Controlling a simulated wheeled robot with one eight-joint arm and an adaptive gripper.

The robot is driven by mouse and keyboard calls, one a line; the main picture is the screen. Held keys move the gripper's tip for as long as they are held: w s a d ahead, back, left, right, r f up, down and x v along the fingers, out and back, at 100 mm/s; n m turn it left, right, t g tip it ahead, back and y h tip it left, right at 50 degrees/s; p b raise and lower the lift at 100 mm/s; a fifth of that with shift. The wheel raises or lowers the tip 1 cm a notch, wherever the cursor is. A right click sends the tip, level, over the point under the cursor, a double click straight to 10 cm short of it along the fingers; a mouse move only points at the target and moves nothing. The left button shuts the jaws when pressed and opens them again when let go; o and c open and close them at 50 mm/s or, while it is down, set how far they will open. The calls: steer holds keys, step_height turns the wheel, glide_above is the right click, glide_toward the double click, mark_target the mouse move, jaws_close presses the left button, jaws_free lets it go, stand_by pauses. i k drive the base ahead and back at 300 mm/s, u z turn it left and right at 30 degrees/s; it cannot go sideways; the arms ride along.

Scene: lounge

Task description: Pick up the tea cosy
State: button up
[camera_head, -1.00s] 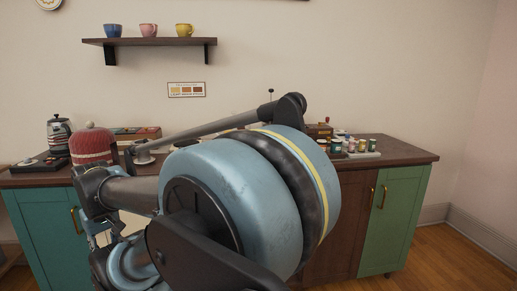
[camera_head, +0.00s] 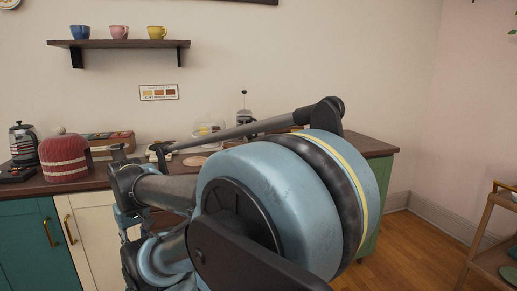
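The tea cosy (camera_head: 64,158) is a red knitted dome with pale stripes and a pale bobble on top. It sits upright on the dark wooden counter (camera_head: 92,181) at the left. My arm fills the middle of the view, to the right of the cosy. The wrist end of my arm is nearest the cosy, in front of the counter, and looks apart from it. My gripper's fingers cannot be made out; that end is partly hidden by my arm links.
A glass kettle (camera_head: 23,144) stands just left of the cosy, and a box of coloured packets (camera_head: 108,140) behind it to the right. A French press (camera_head: 244,110) stands farther right. A wall shelf (camera_head: 120,44) holds cups. A wooden rack (camera_head: 490,240) stands at the right.

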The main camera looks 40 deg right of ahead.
mark_target(65, 157)
steer(key=z, duration=0.45)
steer(key=i, duration=0.45)
